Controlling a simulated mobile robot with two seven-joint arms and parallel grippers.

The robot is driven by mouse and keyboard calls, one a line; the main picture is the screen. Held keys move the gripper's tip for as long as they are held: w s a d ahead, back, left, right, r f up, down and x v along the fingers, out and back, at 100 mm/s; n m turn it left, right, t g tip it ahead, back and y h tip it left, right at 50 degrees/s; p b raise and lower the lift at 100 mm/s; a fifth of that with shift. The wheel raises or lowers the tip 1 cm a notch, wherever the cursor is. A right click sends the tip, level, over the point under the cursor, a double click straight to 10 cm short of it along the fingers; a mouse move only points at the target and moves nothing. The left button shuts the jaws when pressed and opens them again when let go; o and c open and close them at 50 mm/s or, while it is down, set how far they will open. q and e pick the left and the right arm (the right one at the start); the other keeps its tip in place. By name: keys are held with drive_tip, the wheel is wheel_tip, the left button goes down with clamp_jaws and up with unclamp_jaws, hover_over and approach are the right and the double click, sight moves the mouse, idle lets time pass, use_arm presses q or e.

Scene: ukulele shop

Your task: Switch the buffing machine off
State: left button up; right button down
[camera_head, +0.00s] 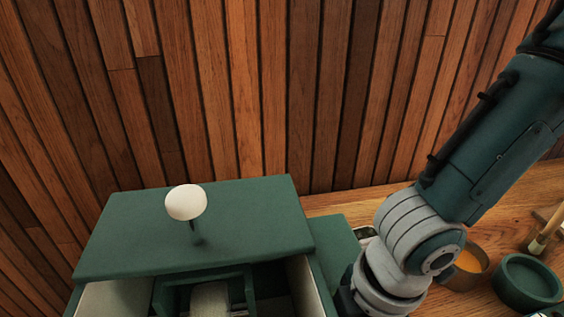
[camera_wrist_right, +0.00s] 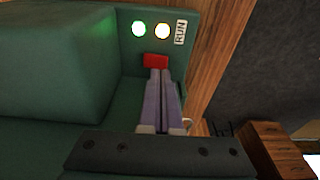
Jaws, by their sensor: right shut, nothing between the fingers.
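The green buffing machine (camera_head: 190,228) stands against the wall, with a pale wheel (camera_head: 210,298) in its open front. The right wrist view shows its green panel (camera_wrist_right: 190,62) with a red switch (camera_wrist_right: 155,60), a lit green lamp (camera_wrist_right: 138,29), a lit whitish lamp (camera_wrist_right: 162,31) and a "RUN" label (camera_wrist_right: 181,33). My right gripper (camera_wrist_right: 159,73) is shut and empty, its fingertips right at the lower edge of the red switch. I cannot tell whether they touch it. In the head view the right gripper's fingers are hidden. My left gripper is not in view.
A white ball on a thin stem (camera_head: 186,203) stands on the machine's top. On the wooden bench (camera_head: 345,203) at right are a pot with orange contents (camera_head: 466,268) and a green round container (camera_head: 527,283). A slatted wood wall (camera_head: 240,90) rises behind.

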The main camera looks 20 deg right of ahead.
drive_tip(key=shift+f+b, duration=0.95)
drive_tip(key=shift+f, duration=0.1)
idle(0.4)
wheel_tip(320, 180, up, 7)
drive_tip(key=p, duration=0.7)
idle(0.4)
